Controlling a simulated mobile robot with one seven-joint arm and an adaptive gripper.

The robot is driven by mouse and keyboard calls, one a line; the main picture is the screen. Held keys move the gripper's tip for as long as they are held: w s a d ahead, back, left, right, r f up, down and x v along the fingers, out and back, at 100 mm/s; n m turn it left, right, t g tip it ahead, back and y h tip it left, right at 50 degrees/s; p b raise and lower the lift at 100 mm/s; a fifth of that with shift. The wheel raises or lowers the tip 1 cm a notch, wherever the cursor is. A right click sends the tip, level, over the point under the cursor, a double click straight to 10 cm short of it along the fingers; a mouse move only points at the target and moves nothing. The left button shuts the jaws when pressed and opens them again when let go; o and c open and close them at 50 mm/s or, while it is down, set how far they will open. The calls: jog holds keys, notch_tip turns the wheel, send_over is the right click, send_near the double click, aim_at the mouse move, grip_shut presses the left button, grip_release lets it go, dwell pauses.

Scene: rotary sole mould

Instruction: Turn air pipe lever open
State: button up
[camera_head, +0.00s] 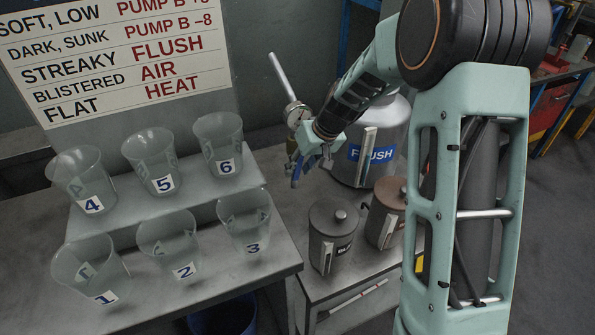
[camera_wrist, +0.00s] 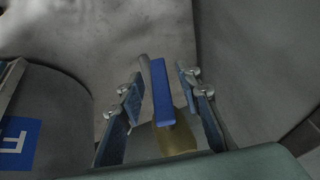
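The blue lever (camera_wrist: 162,92) stands between the two fingers of my gripper (camera_wrist: 160,78) in the wrist view. A brass valve body (camera_wrist: 175,138) is below it. A gap shows on each side of the lever, so the fingers are open around it and not closed on it. In the head view my gripper (camera_head: 307,165) reaches down to the valve, just left of the FLUSH tank. A grey air pipe (camera_head: 281,74) with a round gauge (camera_head: 296,113) rises behind it. My gripper partly hides the lever and valve in the head view.
The grey FLUSH tank (camera_head: 392,128) stands close to the right of my gripper; its side shows in the wrist view (camera_wrist: 50,110). Two lidded pots, one dark (camera_head: 334,232) and one brown (camera_head: 386,205), stand in front. Several numbered cups are on the stepped bench (camera_head: 285,262) at left.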

jog(key=shift+w+a+f, duration=0.2)
jog(key=shift+f, duration=0.45)
grip_shut()
